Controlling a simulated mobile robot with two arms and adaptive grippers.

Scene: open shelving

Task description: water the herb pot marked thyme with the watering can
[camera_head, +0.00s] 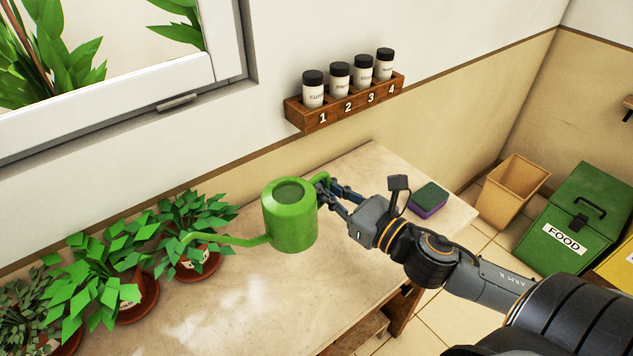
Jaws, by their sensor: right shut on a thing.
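My right gripper (338,196) is shut on the handle of the green watering can (291,222). The can is held near upright above the counter, its long spout pointing left. The spout's tip reaches the leaves of the rightmost herb pot (198,262). A middle herb pot (137,303) stands left of it, and a third pot (68,344) is cut off at the lower left corner. Each pot holds a leafy plant. The labels are partly covered or too small to read, so I cannot tell which is thyme. My left gripper is out of view.
A wall rack (345,107) holds several black-capped jars above the counter (376,163). A green and purple sponge (428,199) lies near the counter's right end. A tan bin (512,190) and a green FOOD bin (577,221) stand on the floor at right.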

